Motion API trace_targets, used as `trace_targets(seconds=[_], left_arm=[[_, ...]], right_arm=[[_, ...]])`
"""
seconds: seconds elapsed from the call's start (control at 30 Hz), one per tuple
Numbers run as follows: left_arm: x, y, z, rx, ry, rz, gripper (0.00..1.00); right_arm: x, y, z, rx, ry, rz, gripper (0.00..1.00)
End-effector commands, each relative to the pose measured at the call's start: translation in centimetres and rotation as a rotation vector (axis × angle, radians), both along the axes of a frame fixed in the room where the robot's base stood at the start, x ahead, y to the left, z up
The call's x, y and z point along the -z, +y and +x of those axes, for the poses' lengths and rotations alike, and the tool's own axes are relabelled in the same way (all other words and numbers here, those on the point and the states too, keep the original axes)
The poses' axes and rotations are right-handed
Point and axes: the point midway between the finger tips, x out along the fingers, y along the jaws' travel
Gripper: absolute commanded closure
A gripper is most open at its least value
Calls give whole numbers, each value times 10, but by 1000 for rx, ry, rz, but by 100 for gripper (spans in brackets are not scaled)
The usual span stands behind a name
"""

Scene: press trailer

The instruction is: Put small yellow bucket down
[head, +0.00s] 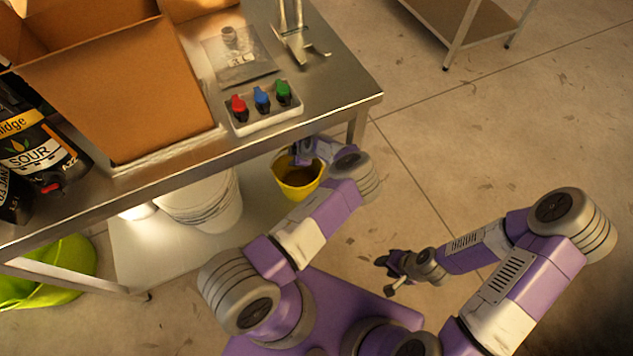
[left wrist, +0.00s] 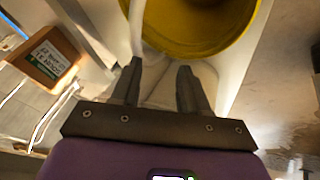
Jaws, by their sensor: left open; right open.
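The small yellow bucket (head: 300,190) shows in the head view below the right end of the steel table, by the lower shelf. Its open top faces up, and a dark brownish inside shows. My left gripper (head: 304,152) is at the bucket's far rim, partly hidden by my own arm. In the left wrist view the left gripper (left wrist: 160,84) has its fingers apart, with the yellow bucket (left wrist: 196,32) just beyond them. A pale curved strip, perhaps the handle, passes near the left finger. My right gripper (head: 388,272) is open and empty, low over the floor at the right.
The steel table (head: 345,88) carries a cardboard box (head: 120,90), a tray (head: 265,120) with red, blue and green switches, and black bags (head: 38,150). White buckets (head: 210,203) stand on the lower shelf (head: 140,255). The floor (head: 470,130) to the right is clear.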

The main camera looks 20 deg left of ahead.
Motion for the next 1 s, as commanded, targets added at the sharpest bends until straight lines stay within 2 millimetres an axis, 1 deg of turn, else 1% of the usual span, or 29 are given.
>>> trace_targets(seconds=[0.03, 0.07, 0.1, 0.17, 0.2, 0.27, 0.3, 0.37, 0.4, 0.47, 0.5, 0.57, 0.6, 0.7, 0.8, 0.83, 0.9, 1.0], left_arm=[[10, 14, -30, 9, 71, -18, 56], [16, 19, -48, 32, 121, -31, 56], [25, 23, -76, 76, 196, -59, 56], [38, 19, -120, 175, 312, -121, 56], [44, 9, -146, 261, 381, -171, 56], [50, -12, -178, 403, 459, -251, 56], [50, -28, -195, 503, 495, -301, 56], [48, -53, -215, 655, 528, -371, 56], [45, -71, -226, 759, 537, -414, 56], [36, -98, -238, 921, 534, -468, 56], [29, -116, -244, 1030, 522, -498, 56], [15, -142, -250, 1195, 490, -530, 56], [5, -159, -254, 1302, 461, -541, 56], [-22, -194, -258, 1554, 372, -541, 56], [-46, -219, -261, 1746, 288, -513, 56], [-52, -225, -262, 1788, 268, -503, 56], [-60, -233, -263, 1852, 238, -485, 56], [-64, -236, -263, 1884, 222, -474, 56]], right_arm=[[0, 0, 0, 0, 0, 0, 56], [0, 0, 0, 0, 0, 0, 56], [1, 0, 0, 0, 0, 0, 56], [1, 0, 0, 0, 0, 0, 56], [1, 0, 0, 0, 0, 0, 56], [0, 0, 0, 0, 0, 0, 56], [0, 0, 0, 0, 0, 0, 56], [0, 0, 0, 0, 0, 0, 56], [0, 0, 0, 0, 0, 0, 56], [0, 0, 0, 0, 0, 0, 56], [0, 0, 0, 0, 0, 0, 56], [0, 0, 0, 0, 0, 0, 56], [0, 0, 0, 0, 0, 0, 56], [0, 0, 0, 0, 0, 0, 56], [0, 0, 0, 0, 0, 0, 56], [0, 0, 0, 0, 0, 0, 56], [0, 0, 0, 0, 0, 0, 56], [0, 0, 0, 0, 0, 0, 56]])
